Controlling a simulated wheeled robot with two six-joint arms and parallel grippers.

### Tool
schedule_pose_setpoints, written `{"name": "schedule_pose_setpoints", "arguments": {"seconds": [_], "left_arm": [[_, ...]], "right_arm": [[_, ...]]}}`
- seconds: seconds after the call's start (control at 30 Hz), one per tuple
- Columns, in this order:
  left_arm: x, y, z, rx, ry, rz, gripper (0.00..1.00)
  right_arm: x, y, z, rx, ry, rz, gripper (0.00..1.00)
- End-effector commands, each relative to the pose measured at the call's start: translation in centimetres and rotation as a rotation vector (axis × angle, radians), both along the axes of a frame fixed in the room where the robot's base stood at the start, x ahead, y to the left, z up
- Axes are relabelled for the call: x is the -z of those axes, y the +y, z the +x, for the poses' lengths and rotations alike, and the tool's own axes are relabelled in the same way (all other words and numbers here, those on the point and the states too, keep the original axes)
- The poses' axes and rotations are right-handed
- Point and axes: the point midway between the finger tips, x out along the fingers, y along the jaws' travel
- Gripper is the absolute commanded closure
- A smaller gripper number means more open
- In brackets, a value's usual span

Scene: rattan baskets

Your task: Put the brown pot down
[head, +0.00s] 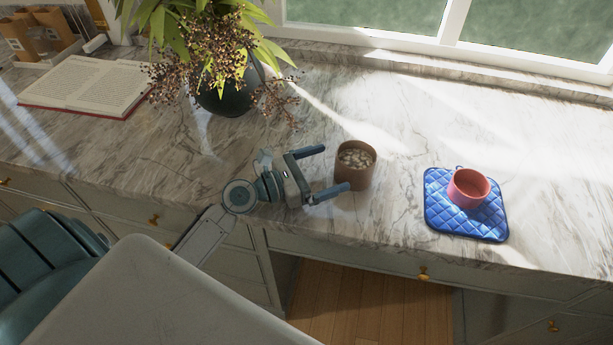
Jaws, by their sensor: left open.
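The brown pot (356,169) stands upright on the marble counter near the middle of the head view. Its top is open and pale pieces fill it. My left gripper (332,168) is open just left of the pot. One finger points to the pot's upper left and the other overlaps the pot's lower left side in the picture. I cannot tell whether a finger touches it. My right gripper is not in view.
A pink pot (466,191) sits on a blue quilted mat (439,214) to the right. A dark vase (229,97) with leafy branches and an open book (86,86) are at the left. The marble counter (400,125) is bare between the brown pot and mat.

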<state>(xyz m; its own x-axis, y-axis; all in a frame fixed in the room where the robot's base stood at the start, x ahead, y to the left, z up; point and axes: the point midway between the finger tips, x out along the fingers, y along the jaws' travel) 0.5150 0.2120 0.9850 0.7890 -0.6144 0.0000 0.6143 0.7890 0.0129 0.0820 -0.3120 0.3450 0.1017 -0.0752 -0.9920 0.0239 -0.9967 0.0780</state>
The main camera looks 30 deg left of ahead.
Motion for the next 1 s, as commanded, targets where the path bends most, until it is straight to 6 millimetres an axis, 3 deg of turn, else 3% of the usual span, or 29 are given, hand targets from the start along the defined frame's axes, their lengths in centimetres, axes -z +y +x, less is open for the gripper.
{"name": "schedule_pose_setpoints", "arguments": {"seconds": [0.13,0.4,1.0], "left_arm": [[0.3,1.3,-1.8,0.003,0.002,0.004,0.0],[0.1,2.6,-3.4,0.001,0.001,0.001,0.0],[0.1,2.6,-3.9,0.006,-0.01,0.024,0.0]], "right_arm": [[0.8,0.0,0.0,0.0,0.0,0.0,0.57],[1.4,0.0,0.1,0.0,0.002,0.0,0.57],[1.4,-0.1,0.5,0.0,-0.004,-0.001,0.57]]}}
